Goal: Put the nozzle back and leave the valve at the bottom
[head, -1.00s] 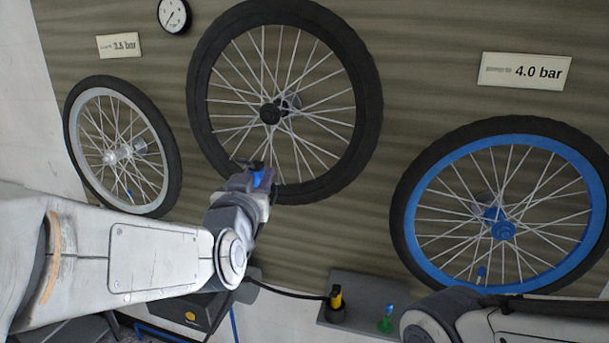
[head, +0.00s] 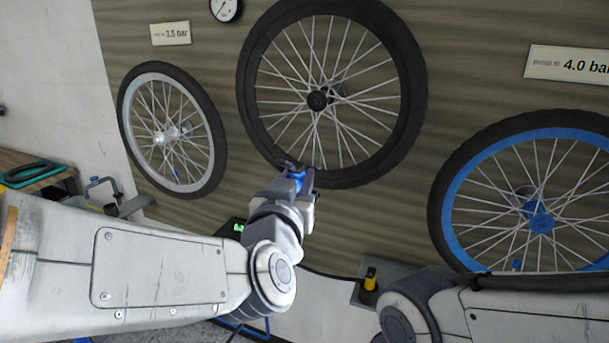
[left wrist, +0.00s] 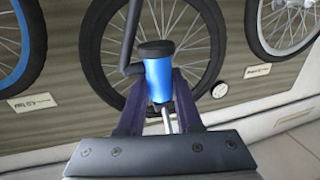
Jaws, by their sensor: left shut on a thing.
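My left gripper (head: 300,180) is shut on a blue cylinder with a black top (left wrist: 159,80), which looks like the nozzle. It is in front of the lower left rim of the middle black wheel (head: 330,178); I cannot tell whether it touches. In the left wrist view a black side piece and a dark strip, maybe a hose, run up from the cylinder. A thin silver stem shows below it, between the fingers. Small blue pieces, likely valves, sit low on the silver wheel (head: 122,110) and the blue wheel (head: 450,180). My right gripper is out of view.
A grey shelf (head: 390,270) holds a yellow and black piece (head: 370,279), with a dark cable leading to it. A gauge (head: 225,9) and pressure signs (head: 170,33) are on the wall panel. A wooden bench (head: 35,180) stands at the far left.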

